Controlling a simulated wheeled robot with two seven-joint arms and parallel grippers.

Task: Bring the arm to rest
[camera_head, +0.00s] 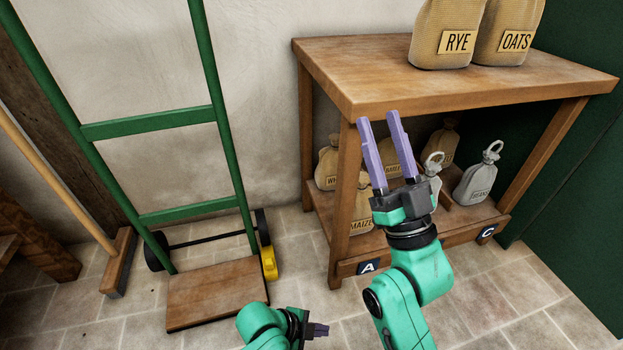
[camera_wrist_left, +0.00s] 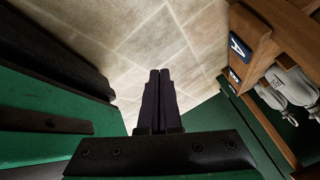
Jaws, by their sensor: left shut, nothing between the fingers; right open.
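Sacks of rye (camera_head: 440,52) and oats (camera_head: 508,47) stand on the tabletop. Several smaller sacks, including beans (camera_head: 478,183) and maize (camera_head: 361,218), stand on the lower shelf. A green hand truck (camera_head: 213,295) and a broom (camera_head: 117,262) are at left. Some floor between is clear.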

